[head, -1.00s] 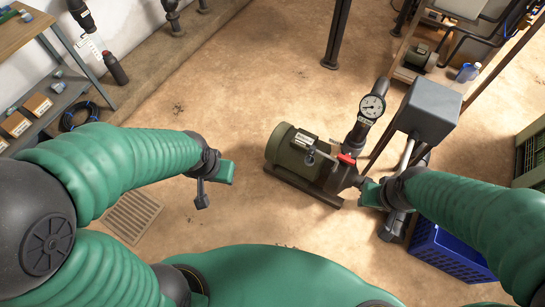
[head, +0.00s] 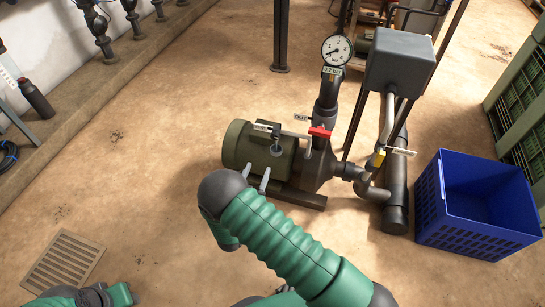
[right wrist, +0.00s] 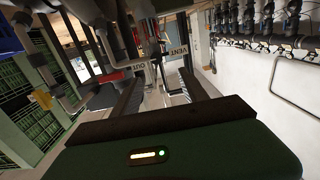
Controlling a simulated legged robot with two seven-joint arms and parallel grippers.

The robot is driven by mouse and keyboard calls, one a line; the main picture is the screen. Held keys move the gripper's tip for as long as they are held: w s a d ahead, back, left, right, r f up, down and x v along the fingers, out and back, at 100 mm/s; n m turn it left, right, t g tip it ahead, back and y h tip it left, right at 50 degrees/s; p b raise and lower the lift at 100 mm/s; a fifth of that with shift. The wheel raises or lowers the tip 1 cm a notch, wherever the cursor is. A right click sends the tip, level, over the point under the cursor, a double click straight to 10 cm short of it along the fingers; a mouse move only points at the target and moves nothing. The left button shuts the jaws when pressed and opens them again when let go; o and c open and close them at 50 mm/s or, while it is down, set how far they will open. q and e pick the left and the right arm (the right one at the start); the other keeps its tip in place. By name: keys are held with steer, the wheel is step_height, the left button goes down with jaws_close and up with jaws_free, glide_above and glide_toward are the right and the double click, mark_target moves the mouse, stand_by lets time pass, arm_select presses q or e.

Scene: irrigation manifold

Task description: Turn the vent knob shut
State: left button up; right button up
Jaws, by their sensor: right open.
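The VENT label (head: 266,128) stands on top of the green pump motor (head: 240,150) in the head view. A small dark knob (head: 277,149) sits just right of it and below. My right gripper (head: 256,178) is open, its two grey fingers pointing up toward the motor, just short of the knob in the picture. I cannot make out contact. In the right wrist view the VENT label (right wrist: 183,50) shows beyond the two dark fingers (right wrist: 158,92), whose gap holds nothing clearly gripped. My left gripper (head: 117,294) shows partly at the bottom left; its jaws are unclear.
A red lever (head: 319,132) by the OUT label (head: 301,118) stands right of the knob. Beyond are a pressure gauge (head: 337,49), a grey box (head: 400,60), a yellow handle (head: 379,158) and a blue crate (head: 465,242). The floor left of the motor is open.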

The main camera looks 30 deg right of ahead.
mark_target(274, 137)
steer(key=shift+h, duration=0.4)
steer(key=b+x, duration=0.2)
steer(key=x, duration=0.3)
steer(key=b+x, duration=0.2)
steer(key=x, duration=0.3)
steer(key=b+x, duration=0.2)
steer(key=x, duration=0.4)
steer(key=shift+s+d+f+b, duration=0.2)
steer(key=shift+s+f+b, duration=0.1)
steer(key=shift+f+b, duration=0.05)
steer(key=shift+w+d+r, duration=0.15)
steer(key=shift+w+d, duration=0.1)
jaws_close()
